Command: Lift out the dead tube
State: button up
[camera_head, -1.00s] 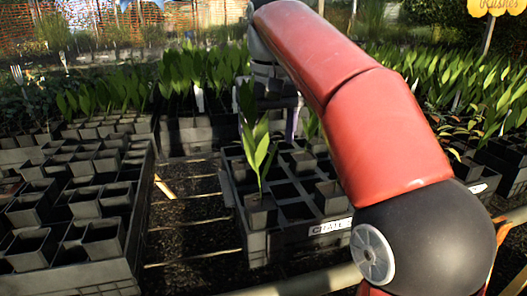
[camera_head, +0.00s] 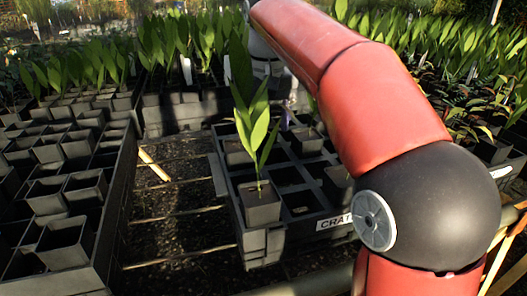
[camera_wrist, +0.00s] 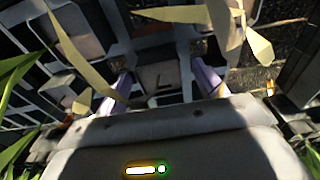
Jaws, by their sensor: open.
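The crate (camera_head: 276,235) with a white label stands in the middle of the head view. It holds dark square tubes, some with green plants, such as the front-left tube (camera_head: 262,205). My gripper (camera_wrist: 160,84) is open in the wrist view, its two purple fingers spread. A dark tube (camera_wrist: 160,74) shows between the fingers; I cannot tell how deep they reach beside it. Withered tan leaves (camera_wrist: 88,66) show on the left, and a tan withered plant (camera_wrist: 235,28) on the right. In the head view my arm hides most of the gripper and the crate's right part.
A crate of empty-looking tubes (camera_head: 66,240) stands on the left. Rows of green seedlings (camera_head: 190,45) fill the back. A dark gravel strip with slats (camera_head: 170,215) lies open between the crates. Green leaves (camera_wrist: 18,75) reach in at the wrist view's left edge.

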jog(key=shift+f, duration=0.25)
jog(key=c, duration=1.4)
jog(key=shift+c, duration=0.2)
jog(key=shift+r, duration=0.1)
